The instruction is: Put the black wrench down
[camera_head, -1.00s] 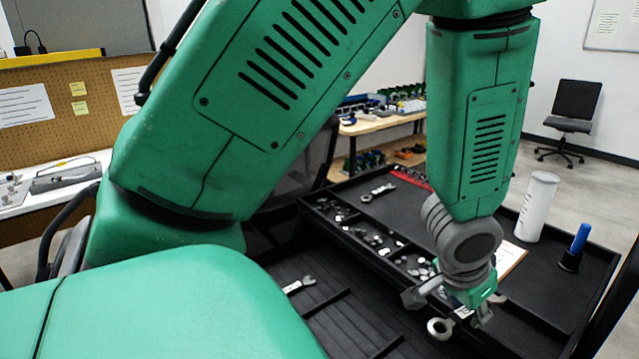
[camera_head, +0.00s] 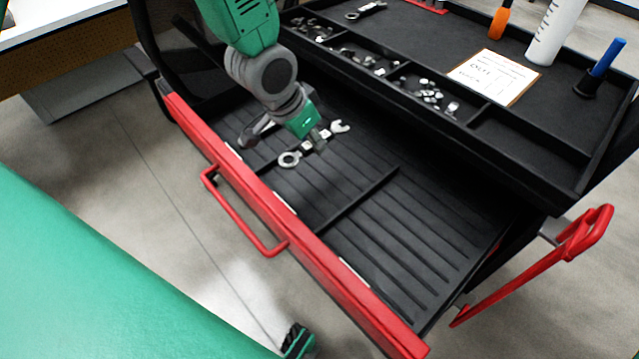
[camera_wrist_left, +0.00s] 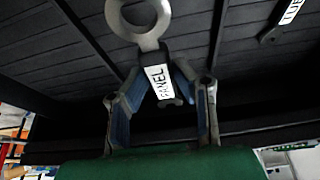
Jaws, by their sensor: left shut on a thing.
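The black wrench (camera_wrist_left: 155,84) has a pale ring end and a white label reading PANEL; the ring (camera_head: 289,158) shows in the head view. My left gripper (camera_head: 288,140) is shut on its dark handle, over the open drawer (camera_head: 350,228). In the left wrist view both fingers of the gripper (camera_wrist_left: 158,88) close around the handle. I cannot tell whether the wrench touches the drawer floor. Another labelled wrench (camera_wrist_left: 285,18) lies beside it in the drawer; its pale open jaw (camera_head: 340,127) seems to show just beyond the gripper. My right gripper is not in view.
The drawer has a red front with a handle (camera_head: 240,217) and a low divider (camera_head: 352,202). Its ribbed floor is clear at the near right. The tray above holds loose metal parts (camera_head: 430,95), a clipboard (camera_head: 492,77), a white cylinder (camera_head: 556,30) and a blue-handled tool (camera_head: 600,68).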

